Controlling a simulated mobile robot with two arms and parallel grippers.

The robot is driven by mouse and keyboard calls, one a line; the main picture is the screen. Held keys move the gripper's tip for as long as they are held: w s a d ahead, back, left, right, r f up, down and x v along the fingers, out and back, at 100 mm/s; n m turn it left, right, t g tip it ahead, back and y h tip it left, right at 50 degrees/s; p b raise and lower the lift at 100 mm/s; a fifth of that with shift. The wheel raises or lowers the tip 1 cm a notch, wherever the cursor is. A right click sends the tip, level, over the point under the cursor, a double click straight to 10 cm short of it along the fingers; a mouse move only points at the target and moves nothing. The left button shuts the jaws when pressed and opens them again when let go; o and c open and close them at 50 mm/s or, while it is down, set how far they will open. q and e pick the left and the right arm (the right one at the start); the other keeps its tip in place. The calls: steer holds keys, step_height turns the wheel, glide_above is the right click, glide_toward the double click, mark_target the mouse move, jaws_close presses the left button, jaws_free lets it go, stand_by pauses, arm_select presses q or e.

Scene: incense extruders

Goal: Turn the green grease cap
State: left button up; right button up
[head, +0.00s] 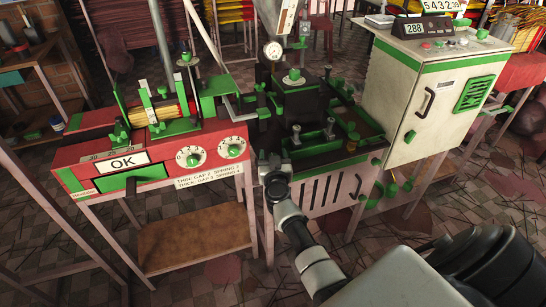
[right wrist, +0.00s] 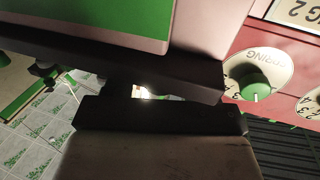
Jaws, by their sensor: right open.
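My right gripper (head: 269,160) is open at the machine's near left corner, just below and left of the corner cap. Its contact with anything cannot be told. In the right wrist view, dark parts and a pale block with a green band fill the middle, and no grease cap is clearly seen. My left gripper is not in view.
A red machine (head: 75,180) with an OK panel and dials stands at left; a green dial knob (right wrist: 256,86) shows in the right wrist view. A cream cabinet (head: 400,105) with a green vent stands at right. Tiled floor shows below.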

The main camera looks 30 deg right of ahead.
steer(key=c, duration=0.9)
steer(key=shift+r+m+h, duration=0.1)
steer(key=shift+m+h, duration=0.2)
steer(key=shift+h, duration=0.1)
